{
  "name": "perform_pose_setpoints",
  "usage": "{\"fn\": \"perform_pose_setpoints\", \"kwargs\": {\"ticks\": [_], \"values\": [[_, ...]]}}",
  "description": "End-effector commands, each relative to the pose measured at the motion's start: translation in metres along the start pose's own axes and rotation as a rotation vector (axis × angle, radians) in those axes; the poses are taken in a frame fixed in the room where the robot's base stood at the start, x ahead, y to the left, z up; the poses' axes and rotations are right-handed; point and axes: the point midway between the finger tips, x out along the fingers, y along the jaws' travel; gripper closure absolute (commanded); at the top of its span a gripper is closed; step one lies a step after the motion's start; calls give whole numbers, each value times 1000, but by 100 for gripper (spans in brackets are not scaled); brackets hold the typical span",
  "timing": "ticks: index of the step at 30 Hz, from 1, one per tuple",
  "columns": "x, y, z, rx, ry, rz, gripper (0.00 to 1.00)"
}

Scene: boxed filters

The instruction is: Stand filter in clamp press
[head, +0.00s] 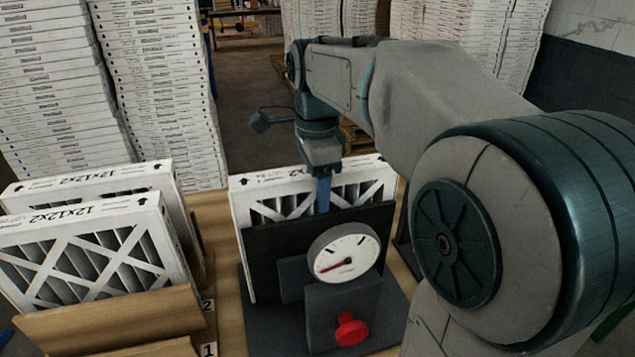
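A white boxed filter (262,181) stands upright in the clamp press, behind the press's dark front plate (290,240). Its top frame and part of its lattice show above the plate; most of its lower part is hidden. The press has a round white dial (343,258) with a red needle at lower left and a red knob (351,330) below. My gripper (323,193) reaches down over the filter's top edge. One blue finger shows in front of the filter's near face, between it and the plate. The other finger is hidden, so I cannot tell whether they grip it.
Two more filters marked 12x12x2, a front one (85,255) and a rear one (85,185), stand in a wooden rack (120,318) with slots labelled 1 and 2. Tall stacks of boxed filters (150,90) rise behind. A strip of bare wooden bench (218,240) separates rack and press.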

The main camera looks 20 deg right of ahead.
Motion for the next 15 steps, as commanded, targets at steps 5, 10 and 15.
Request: {"fn": "perform_pose_setpoints", "kwargs": {"ticks": [5,10,15], "values": [[2,-1,0,0,1,1,38],[2,-1,0,1,1,2,38],[-1,-1,0,1,1,2,38]]}}
